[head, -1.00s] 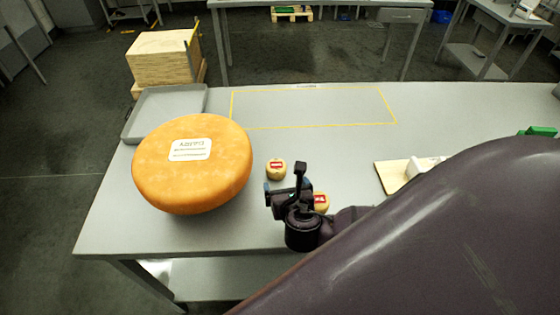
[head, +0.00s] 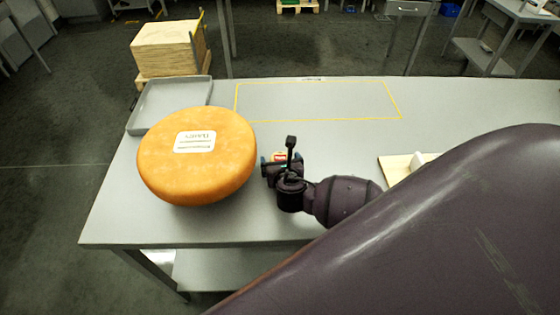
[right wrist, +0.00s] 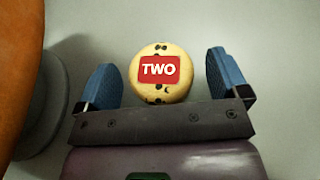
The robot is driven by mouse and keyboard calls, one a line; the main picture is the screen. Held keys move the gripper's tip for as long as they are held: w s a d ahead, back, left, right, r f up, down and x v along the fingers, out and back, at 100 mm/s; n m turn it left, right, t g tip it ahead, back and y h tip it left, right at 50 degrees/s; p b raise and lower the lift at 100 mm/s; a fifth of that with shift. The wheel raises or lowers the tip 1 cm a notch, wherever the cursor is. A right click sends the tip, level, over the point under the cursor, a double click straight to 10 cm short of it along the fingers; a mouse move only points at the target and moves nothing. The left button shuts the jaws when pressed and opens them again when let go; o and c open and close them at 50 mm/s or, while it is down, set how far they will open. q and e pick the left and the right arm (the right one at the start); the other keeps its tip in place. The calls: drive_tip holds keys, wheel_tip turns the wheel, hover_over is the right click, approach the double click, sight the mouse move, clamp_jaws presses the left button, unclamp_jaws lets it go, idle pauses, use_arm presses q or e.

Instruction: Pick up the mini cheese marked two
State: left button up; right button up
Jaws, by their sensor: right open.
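The mini cheese marked TWO (right wrist: 160,72) is a small pale round with a red label. It lies on the grey table, between the two blue fingers of my right gripper (right wrist: 161,60) in the right wrist view. The fingers are open, with a gap on each side of the cheese. In the head view only the top of this mini cheese (head: 279,156) shows behind my right gripper (head: 281,165), to the right of the big orange cheese wheel (head: 170,172). My left gripper is not in view.
A grey tray (head: 140,121) stands behind the wheel at the table's back left. A yellow taped rectangle (head: 318,119) on the table is empty. A wooden board (head: 395,172) with a white block lies to the right. In the right wrist view the wheel (right wrist: 15,70) is close at left.

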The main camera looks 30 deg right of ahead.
drive_tip(key=shift+w+d+f, duration=0.15)
drive_tip(key=shift+w, duration=0.2)
drive_tip(key=c, duration=1)
drive_tip(key=shift+c, duration=0.2)
